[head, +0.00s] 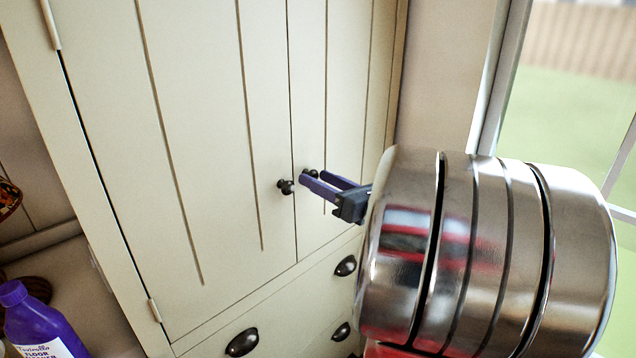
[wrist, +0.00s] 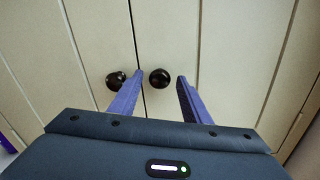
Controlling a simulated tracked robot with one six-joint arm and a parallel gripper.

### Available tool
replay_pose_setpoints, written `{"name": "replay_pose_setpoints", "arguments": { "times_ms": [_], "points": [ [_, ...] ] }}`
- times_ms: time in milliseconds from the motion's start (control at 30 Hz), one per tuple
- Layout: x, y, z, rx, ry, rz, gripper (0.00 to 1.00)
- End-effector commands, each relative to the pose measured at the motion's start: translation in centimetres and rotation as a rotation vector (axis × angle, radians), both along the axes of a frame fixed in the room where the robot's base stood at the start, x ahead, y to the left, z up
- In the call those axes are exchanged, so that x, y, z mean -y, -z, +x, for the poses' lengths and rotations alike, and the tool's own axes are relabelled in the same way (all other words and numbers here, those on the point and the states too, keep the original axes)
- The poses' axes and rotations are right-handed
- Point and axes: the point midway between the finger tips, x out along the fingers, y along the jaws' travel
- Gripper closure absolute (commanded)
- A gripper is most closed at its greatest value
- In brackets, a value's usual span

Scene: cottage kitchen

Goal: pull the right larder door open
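The larder has two cream plank doors, both shut, meeting at a thin upright seam. The right larder door (head: 340,110) carries a dark round knob (head: 312,174), which also shows in the wrist view (wrist: 160,78). The left door (head: 200,120) has a matching knob (head: 286,187), seen in the wrist view too (wrist: 116,80). My gripper (head: 318,183) is open, its two purple fingers pointing at the doors. In the wrist view the right door's knob appears between the fingertips, with clear space on both sides. The left knob lies outside the left finger.
Drawers with dark cup handles (head: 242,342) sit below the doors. A purple floor cleaner bottle (head: 38,322) stands at the lower left. A window (head: 575,90) is on the right, beyond a narrow strip of wall.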

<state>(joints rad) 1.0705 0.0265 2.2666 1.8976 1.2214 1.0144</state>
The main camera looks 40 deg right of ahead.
Motion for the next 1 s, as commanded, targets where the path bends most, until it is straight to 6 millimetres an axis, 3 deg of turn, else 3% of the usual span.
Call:
{"name": "replay_pose_setpoints", "arguments": {
  "times_ms": [600,767,800,1000],
  "points": [
    [0.0,0.0,0.0,0.000,0.000,0.000,1.00],
    [0.0,0.0,0.0,0.000,0.000,0.000,1.00],
    [-1.4,-0.1,0.0,0.000,-0.005,-0.001,1.00],
    [-0.2,0.0,-0.1,0.000,-0.008,-0.001,1.00]
  ]
}}
